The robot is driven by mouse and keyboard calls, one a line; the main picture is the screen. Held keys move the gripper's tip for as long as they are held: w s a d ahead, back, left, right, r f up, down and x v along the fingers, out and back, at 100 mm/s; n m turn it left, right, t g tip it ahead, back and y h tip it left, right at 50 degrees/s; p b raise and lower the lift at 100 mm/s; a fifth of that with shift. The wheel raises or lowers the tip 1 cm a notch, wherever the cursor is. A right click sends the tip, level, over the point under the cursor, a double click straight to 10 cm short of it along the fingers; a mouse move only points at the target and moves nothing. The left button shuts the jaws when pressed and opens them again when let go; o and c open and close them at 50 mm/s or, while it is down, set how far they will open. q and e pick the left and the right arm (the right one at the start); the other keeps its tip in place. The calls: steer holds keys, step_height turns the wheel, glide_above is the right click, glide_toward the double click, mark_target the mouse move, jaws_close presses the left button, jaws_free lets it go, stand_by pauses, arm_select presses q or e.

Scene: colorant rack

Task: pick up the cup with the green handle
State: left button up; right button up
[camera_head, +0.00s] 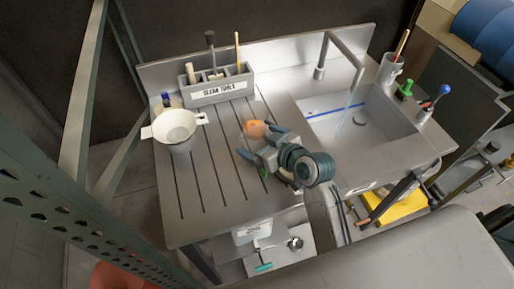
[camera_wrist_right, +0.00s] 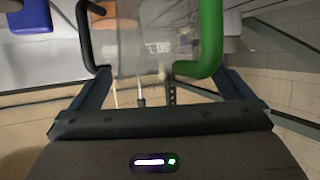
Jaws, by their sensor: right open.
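In the right wrist view a pale, see-through cup (camera_wrist_right: 145,45) stands between my right gripper's fingers. Its green handle (camera_wrist_right: 209,40) is on the right and a black handle (camera_wrist_right: 88,35) is on the left. My right gripper (camera_head: 264,144) is open over the ribbed steel worktop in the head view. The fingers lie on either side of the cup, and I cannot tell whether they touch it. My left gripper is not in view.
A white bowl-like vessel (camera_head: 175,127) with side tabs stands at left. A grey labelled caddy (camera_head: 215,91) holds upright tools at the back. The sink (camera_head: 349,119) and faucet (camera_head: 345,48) are at right.

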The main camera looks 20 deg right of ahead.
steer(key=shift+w+a+f, duration=0.25)
steer(key=shift+w+f, duration=0.05)
steer(key=shift+w, duration=0.25)
steer(key=c, duration=1.2)
steer(key=shift+r, duration=0.1)
